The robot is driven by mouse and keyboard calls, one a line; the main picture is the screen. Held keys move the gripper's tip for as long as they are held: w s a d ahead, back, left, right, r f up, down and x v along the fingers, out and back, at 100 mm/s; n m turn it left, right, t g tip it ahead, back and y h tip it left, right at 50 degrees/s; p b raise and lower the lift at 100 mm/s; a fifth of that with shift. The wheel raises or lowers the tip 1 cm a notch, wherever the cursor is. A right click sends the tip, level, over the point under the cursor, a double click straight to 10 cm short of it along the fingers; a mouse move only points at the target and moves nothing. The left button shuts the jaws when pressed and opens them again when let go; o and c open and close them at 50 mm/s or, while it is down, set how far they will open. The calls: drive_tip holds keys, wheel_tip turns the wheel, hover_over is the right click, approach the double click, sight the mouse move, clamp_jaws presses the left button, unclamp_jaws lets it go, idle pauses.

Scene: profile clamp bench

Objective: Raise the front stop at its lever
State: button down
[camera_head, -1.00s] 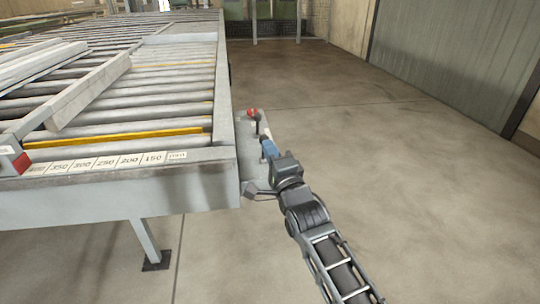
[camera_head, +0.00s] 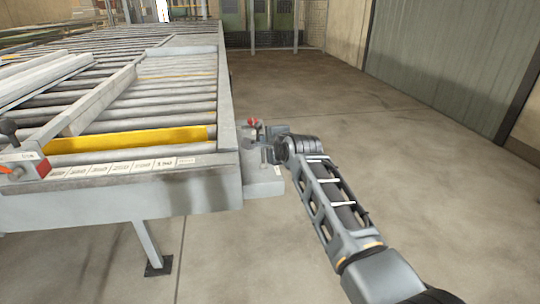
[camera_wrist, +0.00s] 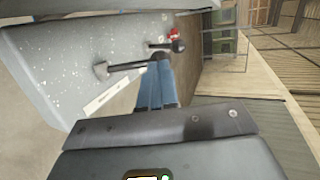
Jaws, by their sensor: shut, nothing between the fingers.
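My gripper (camera_head: 268,148) is at the bench's right front corner; in the wrist view its blue fingers (camera_wrist: 158,85) are shut with nothing between them. A dark lever (camera_wrist: 128,66) runs from the grey side plate to the fingertips; its end is hidden behind them, and I cannot tell whether they touch. A shorter rod with a black knob (camera_wrist: 178,46) lies just beyond. The yellow stop bar (camera_head: 135,140) runs across the rollers near the bench's front and shows a broad face. In the head view my arm hides most of the lever.
A red knob (camera_head: 252,122) sits on the side plate near the levers, also in the wrist view (camera_wrist: 173,33). A number scale (camera_head: 120,167) runs along the bench's front rail. Long profiles (camera_head: 45,75) lie on the rollers. Open floor (camera_head: 400,150) lies to the right.

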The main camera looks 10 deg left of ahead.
drive_tip(key=shift+w+a+r+g, duration=0.1)
drive_tip(key=shift+w+a+g, duration=0.1)
drive_tip(key=shift+w+g, duration=0.45)
drive_tip(key=shift+r, duration=0.1)
